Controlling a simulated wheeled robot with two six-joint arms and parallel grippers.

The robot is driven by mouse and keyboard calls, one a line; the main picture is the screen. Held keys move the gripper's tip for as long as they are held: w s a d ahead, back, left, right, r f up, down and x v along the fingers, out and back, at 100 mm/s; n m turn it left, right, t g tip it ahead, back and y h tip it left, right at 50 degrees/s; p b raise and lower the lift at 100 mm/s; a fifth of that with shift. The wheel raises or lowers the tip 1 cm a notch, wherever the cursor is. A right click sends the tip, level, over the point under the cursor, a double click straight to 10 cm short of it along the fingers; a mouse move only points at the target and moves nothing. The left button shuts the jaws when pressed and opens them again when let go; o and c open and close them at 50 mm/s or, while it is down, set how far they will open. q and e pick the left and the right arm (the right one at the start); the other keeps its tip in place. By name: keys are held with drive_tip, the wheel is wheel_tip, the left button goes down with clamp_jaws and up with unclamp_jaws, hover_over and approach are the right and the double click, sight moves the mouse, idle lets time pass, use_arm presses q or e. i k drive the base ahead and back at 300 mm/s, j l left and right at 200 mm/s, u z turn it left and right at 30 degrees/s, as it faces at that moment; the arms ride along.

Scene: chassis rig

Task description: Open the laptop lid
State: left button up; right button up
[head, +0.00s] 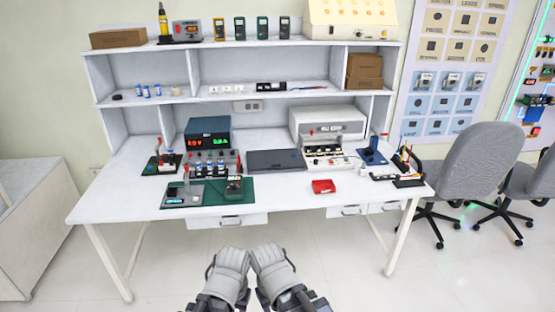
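The laptop (276,160) looks like a flat dark grey slab with its lid down, lying in the middle of the white workbench. My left gripper (233,256) and my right gripper (267,255) look like pale grey gloved hands. They are side by side at the bottom middle, in front of the bench and well apart from the laptop. I see nothing held in them, but whether they are open or shut is unclear.
The white workbench (285,195) has a clear strip in front of the laptop. A green mat (207,201) with instruments lies front left, and a red box (323,187) front right. Instruments (208,135) and a larger grey unit (328,122) flank the laptop. Chairs (480,165) stand right.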

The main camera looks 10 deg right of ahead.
sight(268, 158)
drive_tip(key=i+l, duration=0.25)
drive_tip(key=i, duration=0.25)
drive_tip(key=i+l, duration=0.3)
drive_tip(key=i, duration=0.25)
drive_tip(key=i+l, duration=0.25)
drive_tip(key=i, duration=0.25)
drive_tip(key=i+l, duration=0.3)
drive_tip(key=i, duration=0.2)
